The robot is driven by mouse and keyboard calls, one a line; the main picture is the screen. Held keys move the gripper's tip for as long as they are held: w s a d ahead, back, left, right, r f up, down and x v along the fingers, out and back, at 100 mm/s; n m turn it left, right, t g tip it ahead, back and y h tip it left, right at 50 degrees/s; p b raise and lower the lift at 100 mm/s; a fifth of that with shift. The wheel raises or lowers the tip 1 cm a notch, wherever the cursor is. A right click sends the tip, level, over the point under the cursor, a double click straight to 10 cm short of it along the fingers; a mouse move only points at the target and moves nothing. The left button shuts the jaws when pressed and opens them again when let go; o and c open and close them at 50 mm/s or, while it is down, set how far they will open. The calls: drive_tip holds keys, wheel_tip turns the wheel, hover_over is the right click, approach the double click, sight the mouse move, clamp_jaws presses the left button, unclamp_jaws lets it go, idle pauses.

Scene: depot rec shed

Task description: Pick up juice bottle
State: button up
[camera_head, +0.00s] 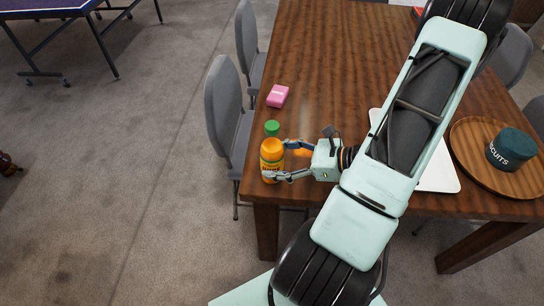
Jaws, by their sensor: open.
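The juice bottle (271,155) is orange and stands upright near the left front corner of the wooden table. A green round cap or lid (272,128) shows just behind its top; I cannot tell whether it belongs to this bottle or to another thing. My gripper (281,161) comes in from the right at the bottle, its two fingers apart. One finger is at the bottle's back right and the other reaches across its front. I cannot tell whether the fingers touch it. The bottle's right side is partly hidden by the fingers.
A pink box (278,96) lies further back on the table (330,60). A white board or sheet (440,175) lies under my arm. At right, a round wooden tray (480,170) holds a dark teal biscuit tin (511,149). Grey chairs (226,110) stand along the left edge.

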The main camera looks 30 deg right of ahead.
drive_tip(key=shift+x, duration=0.9)
drive_tip(key=shift+c, duration=0.2)
clamp_jaws()
